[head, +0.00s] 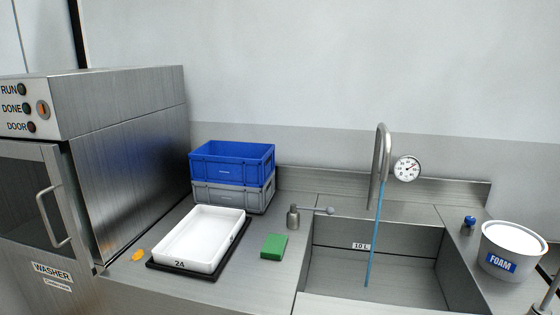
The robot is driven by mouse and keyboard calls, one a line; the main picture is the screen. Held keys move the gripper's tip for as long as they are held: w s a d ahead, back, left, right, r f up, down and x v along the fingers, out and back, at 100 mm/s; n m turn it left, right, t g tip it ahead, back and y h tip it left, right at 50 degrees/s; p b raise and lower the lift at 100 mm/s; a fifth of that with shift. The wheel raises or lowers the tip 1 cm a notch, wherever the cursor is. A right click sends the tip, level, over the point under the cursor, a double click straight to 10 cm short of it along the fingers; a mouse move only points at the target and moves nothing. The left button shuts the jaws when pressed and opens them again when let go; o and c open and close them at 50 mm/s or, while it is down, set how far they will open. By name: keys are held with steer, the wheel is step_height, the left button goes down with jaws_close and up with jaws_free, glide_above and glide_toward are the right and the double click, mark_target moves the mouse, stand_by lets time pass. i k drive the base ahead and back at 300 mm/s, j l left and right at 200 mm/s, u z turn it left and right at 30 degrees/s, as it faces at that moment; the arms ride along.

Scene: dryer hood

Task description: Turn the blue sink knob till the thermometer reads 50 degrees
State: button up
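The blue sink knob (469,222) sits on the steel counter to the right of the sink basin (340,236). The round white thermometer dial (407,168) is fixed beside the tall curved faucet (384,150). Its dark needle shows, but the numbers are too small to read. A thin blue stream of water (374,240) runs from the faucet down into the basin. My gripper is not in this view, and nothing is seen touching the knob.
A white FOAM tub (512,246) stands close right of the knob. A metal lever (294,217) stands left of the sink, near a green sponge (274,246), a white tray (202,236) and stacked blue (230,164) and grey (232,196) crates. The washer (120,160) fills the left side.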

mark_target(470, 220)
steer(key=i+l, duration=0.15)
steer(key=l, duration=0.2)
steer(key=i+l, duration=0.15)
steer(key=l, duration=0.25)
steer(key=i+l, duration=0.1)
steer(key=l, duration=0.25)
steer(key=i+u, duration=0.05)
